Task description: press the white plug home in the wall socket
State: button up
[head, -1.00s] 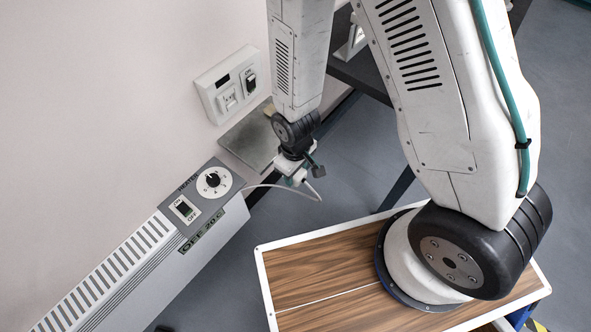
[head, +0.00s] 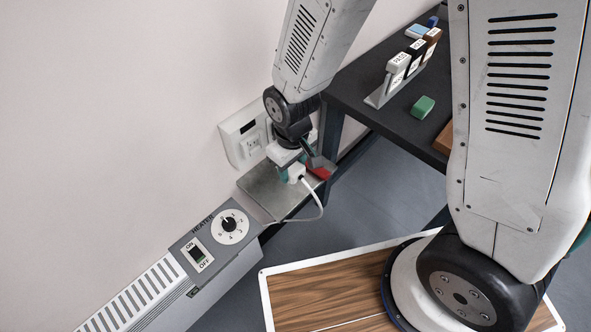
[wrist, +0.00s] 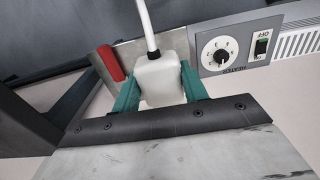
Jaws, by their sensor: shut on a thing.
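The white plug (wrist: 160,82) is held between the two teal fingers of my gripper (wrist: 162,88) in the wrist view, its white cord leading off from its end. In the head view the plug (head: 296,172) shows small at the tip of my gripper (head: 291,168), above the grey metal shelf and apart from the socket. The white wall socket (head: 252,147) is on the wall, up and left of my gripper. Its right part is hidden behind my arm, and the wrist view does not show it.
A heater (head: 147,288) with a dial (head: 229,226) and a switch stands along the wall below. A metal shelf (head: 262,190) juts out under my gripper, with a red block (head: 319,172) near its edge. A dark table (head: 372,118) with labelled holders and a green block (head: 423,107) is at right.

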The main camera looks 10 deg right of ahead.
jog(key=shift+s+a, duration=0.15)
jog(key=shift+a, duration=0.5)
jog(key=shift+w+a, duration=0.5)
jog(key=shift+w, duration=0.3)
jog(key=shift+w+a, duration=0.5)
jog(key=shift+w, duration=0.25)
jog(key=shift+w+a, duration=0.5)
jog(key=shift+w, duration=0.3)
jog(key=shift+w+a, duration=0.65)
jog(key=shift+w, duration=0.3)
jog(key=o, duration=0.9)
jog(key=shift+r, duration=0.1)
notch_tip(320, 180, up, 8)
jog(key=shift+f, duration=0.2)
